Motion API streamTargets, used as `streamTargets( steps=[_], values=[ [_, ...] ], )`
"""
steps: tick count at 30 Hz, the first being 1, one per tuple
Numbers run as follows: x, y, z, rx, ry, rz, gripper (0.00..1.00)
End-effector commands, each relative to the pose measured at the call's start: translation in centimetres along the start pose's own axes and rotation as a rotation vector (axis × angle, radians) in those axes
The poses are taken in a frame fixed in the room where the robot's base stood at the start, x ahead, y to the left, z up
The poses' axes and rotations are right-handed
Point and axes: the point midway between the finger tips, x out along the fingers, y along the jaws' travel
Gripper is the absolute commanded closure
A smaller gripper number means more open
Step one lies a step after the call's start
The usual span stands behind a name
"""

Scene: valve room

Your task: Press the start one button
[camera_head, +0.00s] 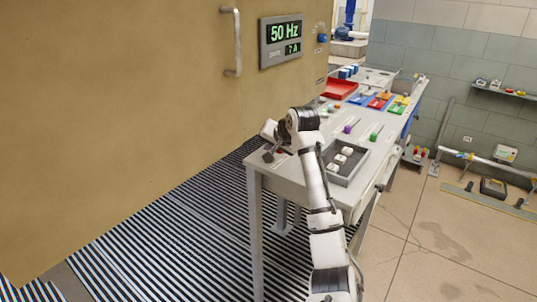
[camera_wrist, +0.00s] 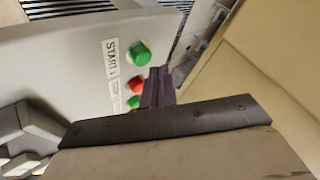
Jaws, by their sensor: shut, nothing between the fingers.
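A green button (camera_wrist: 139,53) stands on the grey panel in the wrist view, beside a white label (camera_wrist: 112,57) that reads START and a last character I cannot make out surely. A red button (camera_wrist: 136,84) with its own label is below it, and another green button (camera_wrist: 133,102) is partly hidden below that. My gripper (camera_wrist: 158,76) is shut and empty, its dark fingertips just right of the green and red buttons. I cannot tell whether they touch either. In the head view my gripper (camera_head: 271,152) is over the near left end of the table, and the buttons there are hidden or too small.
The grey table (camera_head: 262,172) carries a dark tray of white blocks (camera_head: 346,158), a red tray (camera_head: 338,88) and coloured bins (camera_head: 379,101). A tan cabinet with a display (camera_head: 281,41) reading 50 Hz stands close on the left. A grey angular part (camera_wrist: 25,135) is left of my gripper.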

Motion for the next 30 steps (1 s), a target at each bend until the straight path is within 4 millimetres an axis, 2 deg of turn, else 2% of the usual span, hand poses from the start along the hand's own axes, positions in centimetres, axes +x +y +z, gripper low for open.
streamTargets(
  steps=[8,22,30],
  values=[
    [-0.3,-0.2,-0.2,0.000,0.001,-0.001,1.00],
    [-3.5,-2.5,-2.5,-0.001,0.000,-0.001,1.00],
    [-3.5,-2.5,-2.5,0.000,0.000,0.000,1.00]
  ],
)
